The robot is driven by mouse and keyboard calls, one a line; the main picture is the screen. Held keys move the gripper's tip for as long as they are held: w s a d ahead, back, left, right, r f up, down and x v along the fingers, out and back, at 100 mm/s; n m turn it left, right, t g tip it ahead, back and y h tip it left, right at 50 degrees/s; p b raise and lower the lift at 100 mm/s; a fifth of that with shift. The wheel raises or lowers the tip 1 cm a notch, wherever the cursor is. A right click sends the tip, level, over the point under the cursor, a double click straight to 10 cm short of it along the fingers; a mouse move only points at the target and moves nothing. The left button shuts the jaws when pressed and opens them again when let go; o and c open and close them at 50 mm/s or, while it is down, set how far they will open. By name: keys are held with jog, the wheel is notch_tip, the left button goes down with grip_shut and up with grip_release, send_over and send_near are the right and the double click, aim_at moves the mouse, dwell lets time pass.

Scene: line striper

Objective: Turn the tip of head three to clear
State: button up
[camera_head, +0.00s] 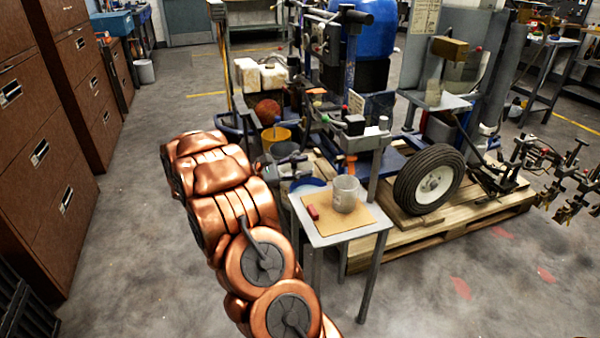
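The line striper stands on a wooden pallet (470,222), with a black tyre and white wheel (432,185) at its front. At the right edge, a bar carries several small spray heads (572,165) with brass-coloured lower parts. I cannot tell which is head three, nor how its tip is turned. My copper arm rises from the bottom middle and bends at the upper left. A small grey and dark part beyond it, left of the small table, looks like my gripper (284,166). It is well left of the spray heads. Its fingers are too small and cluttered to read.
Brown cabinets (45,150) line the left. The floor at the lower right is open.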

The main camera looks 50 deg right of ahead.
aim_at(335, 160)
jog(key=shift+b+x, duration=0.6)
jog(key=shift+x, duration=4.3)
jog(key=shift+s+p, duration=0.1)
jog(key=shift+p, duration=0.25)
jog(key=shift+c, duration=0.2)
grip_shut()
